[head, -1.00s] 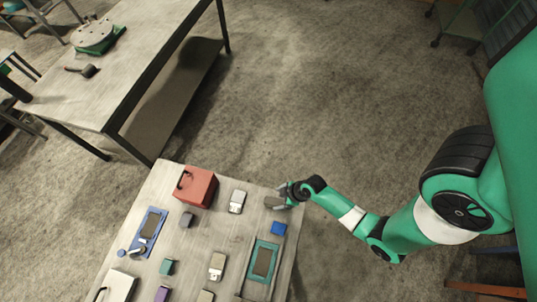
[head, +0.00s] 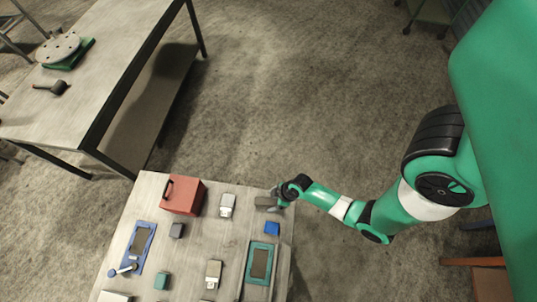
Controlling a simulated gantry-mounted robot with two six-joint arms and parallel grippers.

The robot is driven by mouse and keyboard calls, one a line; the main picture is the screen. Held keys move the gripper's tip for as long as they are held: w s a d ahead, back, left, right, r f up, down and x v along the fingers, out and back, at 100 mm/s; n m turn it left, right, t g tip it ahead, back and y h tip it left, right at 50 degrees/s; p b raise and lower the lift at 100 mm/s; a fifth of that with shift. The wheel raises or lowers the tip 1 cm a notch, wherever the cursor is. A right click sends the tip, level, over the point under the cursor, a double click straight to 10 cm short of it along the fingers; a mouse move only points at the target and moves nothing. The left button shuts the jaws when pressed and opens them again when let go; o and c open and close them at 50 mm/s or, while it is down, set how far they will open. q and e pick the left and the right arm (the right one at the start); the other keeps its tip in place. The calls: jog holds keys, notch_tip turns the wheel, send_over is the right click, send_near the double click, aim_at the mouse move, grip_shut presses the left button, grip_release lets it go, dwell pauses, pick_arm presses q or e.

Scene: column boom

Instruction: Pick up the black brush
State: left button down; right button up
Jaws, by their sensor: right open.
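No thing is plainly a black brush. A dark object with a short handle (head: 57,87) lies on the long grey table at the upper left; it could be a brush or a mallet, too small to tell. A small dark block (head: 177,230) lies on the near table, below the red box. My right gripper (head: 277,200) is open at the far right corner of the near table, beside a grey-brown block (head: 264,202). Whether it touches that block I cannot tell. My left gripper is not in view.
A round grey disc (head: 58,47) lies on the long table (head: 105,60). Floor separates the tables.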

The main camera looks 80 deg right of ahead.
aim_at(268, 202)
jog(key=shift+b+x, duration=0.65)
jog(key=shift+x, duration=1.65)
jog(key=shift+d+f, duration=0.2)
jog(key=shift+f, duration=0.05)
grip_shut()
